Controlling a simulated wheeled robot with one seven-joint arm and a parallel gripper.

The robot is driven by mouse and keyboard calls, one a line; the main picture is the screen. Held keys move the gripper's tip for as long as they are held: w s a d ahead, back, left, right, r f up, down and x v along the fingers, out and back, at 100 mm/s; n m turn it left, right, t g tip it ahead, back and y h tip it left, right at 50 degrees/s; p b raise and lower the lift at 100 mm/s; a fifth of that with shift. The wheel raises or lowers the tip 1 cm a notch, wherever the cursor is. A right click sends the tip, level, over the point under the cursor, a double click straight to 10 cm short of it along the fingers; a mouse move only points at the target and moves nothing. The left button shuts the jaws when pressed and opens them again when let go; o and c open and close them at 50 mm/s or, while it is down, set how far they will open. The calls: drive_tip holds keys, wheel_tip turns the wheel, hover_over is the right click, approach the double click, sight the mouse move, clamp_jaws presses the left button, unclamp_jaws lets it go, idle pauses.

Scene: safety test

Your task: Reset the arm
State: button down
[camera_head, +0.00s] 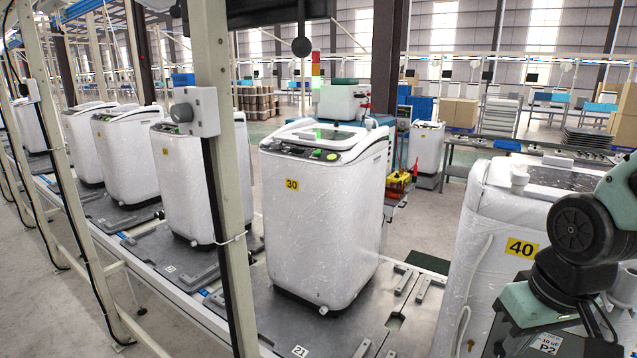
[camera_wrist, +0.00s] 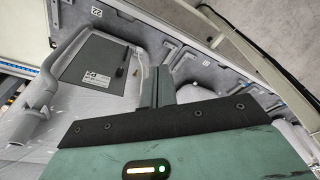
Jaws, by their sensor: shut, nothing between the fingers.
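My arm (camera_head: 590,235), teal and black, is bent at the right edge of the head view, in front of the white washing machine marked 40 (camera_head: 475,240). My gripper (camera_wrist: 157,72) shows in the wrist view as two dark fingers close together above a black bar and my teal hand. Nothing shows held between the fingers. They point over a white surface with a grey labelled panel (camera_wrist: 97,68) and a white hose (camera_wrist: 40,105) to the left. Whether the fingers touch anything there I cannot tell. In the head view the fingertips cannot be made out.
A wrapped white washer marked 30 (camera_head: 322,215) stands upright on the grey conveyor line (camera_head: 320,325). Several more washers stand in a row to the left. A pale post (camera_head: 222,180) with a grey box rises in front of the line. Floor shows at the lower left.

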drive_tip(key=s+a+f+n+g+b, duration=0.2)
drive_tip(key=s+a+f+n+b, duration=0.4)
drive_tip(key=s+a+f+b, duration=0.6)
drive_tip(key=shift+a+f+b, duration=0.55)
drive_tip(key=shift+a+b, duration=0.15)
drive_tip(key=shift+a, duration=0.35)
drive_tip(key=shift+s, duration=0.1)
